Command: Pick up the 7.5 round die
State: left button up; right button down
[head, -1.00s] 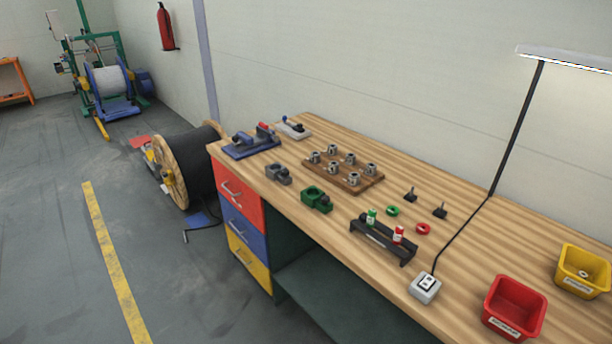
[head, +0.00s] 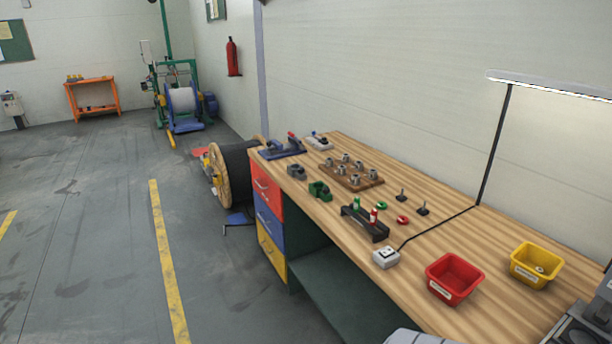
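Several small metal round dies (head: 344,157) stand in rows on a brown wooden board (head: 353,184) on the workbench. Any size markings are too small to read, so I cannot tell which one is the 7.5 die. A small round metal piece (head: 540,269) lies in the yellow bin at the right; I cannot tell whether it is a die. Neither gripper can be made out in the head view.
The wooden workbench (head: 455,222) also holds green and grey clamp blocks (head: 319,190), a black rack (head: 366,226), a switch box (head: 386,258), a red bin (head: 455,293) and a yellow bin (head: 520,272). A lamp (head: 550,87) rises behind. Open floor lies left of the bench.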

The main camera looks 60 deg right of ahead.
aim_at(342, 170)
jog(key=z, duration=0.6)
jog(key=i, duration=1.3)
jog(key=z, duration=1.1)
jog(key=i, duration=1)
jog(key=z, duration=0.75)
